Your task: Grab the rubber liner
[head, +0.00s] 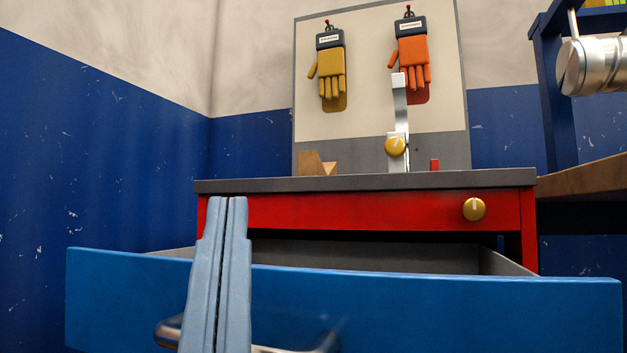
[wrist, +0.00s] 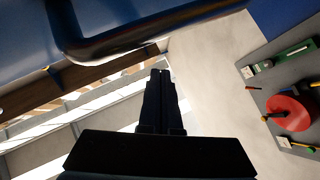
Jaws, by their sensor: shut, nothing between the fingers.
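I cannot make out a thing that is surely the rubber liner. A yellow glove (head: 331,70) and an orange glove (head: 411,62) hang from hooks on the pale back board, each with a dark labelled cuff. My gripper (head: 228,201) stands upright in front of the blue drawer (head: 440,305), its two fingers shut together and empty. It also shows as a dark shape in the wrist view (wrist: 160,75). The drawer is pulled open. Its handle (head: 300,346) is partly behind my gripper, and little of its inside shows.
A red cabinet (head: 350,212) with a grey top stands behind the drawer. On top are a wooden block (head: 314,163) and a metal post (head: 401,115) with a gold knob. A silver cylinder (head: 597,66) is at upper right. The wrist view shows a red disc (wrist: 289,113) on a grey surface.

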